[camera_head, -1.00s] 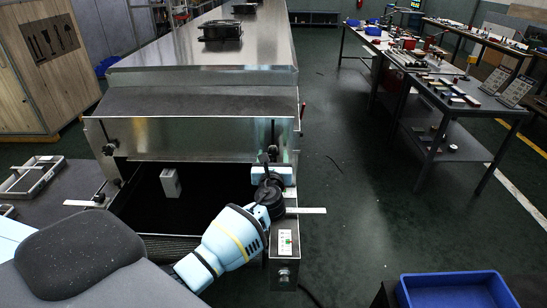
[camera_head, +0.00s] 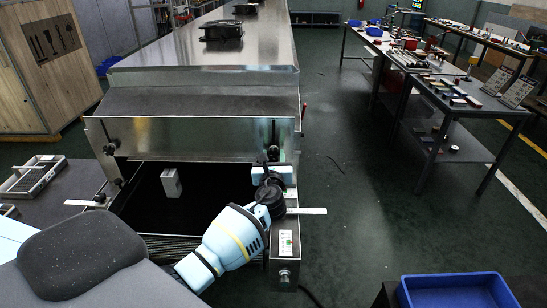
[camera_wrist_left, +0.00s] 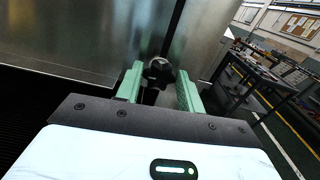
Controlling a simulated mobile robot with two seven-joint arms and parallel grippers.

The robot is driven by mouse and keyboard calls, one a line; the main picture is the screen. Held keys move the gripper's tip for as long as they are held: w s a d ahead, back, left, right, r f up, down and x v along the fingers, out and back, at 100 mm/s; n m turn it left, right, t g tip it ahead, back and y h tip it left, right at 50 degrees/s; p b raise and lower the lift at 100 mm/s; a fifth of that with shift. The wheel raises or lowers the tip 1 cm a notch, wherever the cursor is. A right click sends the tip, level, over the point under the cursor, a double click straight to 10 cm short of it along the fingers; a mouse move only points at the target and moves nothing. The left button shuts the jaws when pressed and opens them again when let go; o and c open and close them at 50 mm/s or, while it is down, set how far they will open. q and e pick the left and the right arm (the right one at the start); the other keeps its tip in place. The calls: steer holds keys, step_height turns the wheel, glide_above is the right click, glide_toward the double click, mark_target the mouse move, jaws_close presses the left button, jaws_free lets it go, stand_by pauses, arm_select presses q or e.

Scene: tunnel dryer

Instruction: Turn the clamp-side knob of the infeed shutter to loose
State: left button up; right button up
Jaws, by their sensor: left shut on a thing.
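The infeed shutter (camera_head: 200,139) is a shiny metal plate across the mouth of the dryer. A dark star-shaped knob (camera_wrist_left: 158,70) shows between the green fingers of my left gripper (camera_wrist_left: 158,88) in the left wrist view. In the head view my left gripper (camera_head: 272,173) is at the shutter's right end, shut on this knob, which it mostly hides. The knob's exact angle cannot be told. Another black knob (camera_head: 110,148) sits at the shutter's left end. My right gripper is not in view.
Below the shutter is a dark opening with a small pale block (camera_head: 171,183) inside. A narrow panel with a green button (camera_head: 286,243) stands close to my left wrist. A blue bin (camera_head: 455,291) is at lower right. The floor right of the dryer is largely clear.

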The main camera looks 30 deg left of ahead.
arm_select(q)
steer(key=n, duration=0.3)
steer(key=n+b, duration=0.1)
steer(key=n, duration=0.2)
steer(key=shift+f+n, duration=0.2)
steer(key=shift+n, duration=0.1)
steer(key=n+b, duration=0.1)
steer(key=n, duration=0.2)
steer(key=shift+s+a+f+n, duration=0.1)
steer(key=shift+n, duration=0.2)
steer(key=n+b, duration=0.1)
steer(key=n, duration=0.1)
steer(key=shift+n, duration=0.4)
steer(key=n+b, duration=0.2)
steer(key=n, duration=0.4)
steer(key=shift+f, duration=0.1)
steer(key=shift+n+b, duration=0.4)
steer(key=shift+n, duration=0.9)
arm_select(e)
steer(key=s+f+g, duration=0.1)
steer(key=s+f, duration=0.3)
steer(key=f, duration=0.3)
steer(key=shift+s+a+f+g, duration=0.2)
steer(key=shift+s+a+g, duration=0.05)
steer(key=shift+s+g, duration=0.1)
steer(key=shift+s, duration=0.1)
arm_select(q)
steer(key=o, duration=1)
steer(key=shift+c, duration=0.2)
